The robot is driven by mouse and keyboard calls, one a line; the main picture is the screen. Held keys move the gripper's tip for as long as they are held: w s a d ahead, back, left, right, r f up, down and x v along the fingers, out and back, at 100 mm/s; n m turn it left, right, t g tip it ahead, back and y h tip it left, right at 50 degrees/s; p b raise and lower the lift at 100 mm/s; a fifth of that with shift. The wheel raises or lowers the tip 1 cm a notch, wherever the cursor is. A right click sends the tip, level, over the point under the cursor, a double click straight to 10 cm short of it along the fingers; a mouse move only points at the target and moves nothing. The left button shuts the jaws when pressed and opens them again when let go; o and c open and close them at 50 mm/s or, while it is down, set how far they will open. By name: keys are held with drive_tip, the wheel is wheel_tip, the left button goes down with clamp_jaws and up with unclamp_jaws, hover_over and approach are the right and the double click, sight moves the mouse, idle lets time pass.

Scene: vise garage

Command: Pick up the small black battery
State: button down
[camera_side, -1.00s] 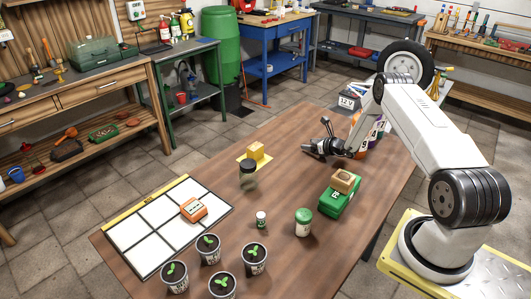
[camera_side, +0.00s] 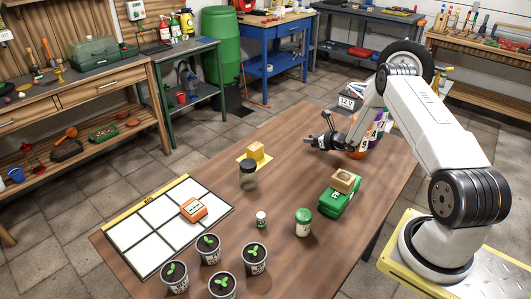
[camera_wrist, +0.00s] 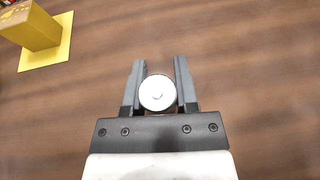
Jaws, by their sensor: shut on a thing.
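My gripper (camera_side: 318,132) is at the far middle of the table in the side view, a little above the top. In the wrist view, its two dark fingers (camera_wrist: 160,68) stand on either side of the battery (camera_wrist: 157,93), shut on it. Only the battery's round, pale metal end with a small centre nub faces the wrist camera. Its sides are mostly hidden. In the side view the battery is too small to make out clearly at the fingers.
A yellow block on a yellow pad (camera_side: 256,152) and a dark jar (camera_side: 248,175) stand left of my gripper. A green box (camera_side: 338,202) carries a tan block. A white grid board (camera_side: 165,225), seedling pots (camera_side: 208,248) and a green-lidded jar (camera_side: 303,222) are nearer.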

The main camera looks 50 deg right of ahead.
drive_tip(key=s+a+r, duration=0.7)
drive_tip(key=s+r, duration=0.3)
drive_tip(key=s, duration=0.2)
drive_tip(key=shift+a+r, duration=0.15)
drive_tip(key=shift+r, duration=0.1)
idle(1.1)
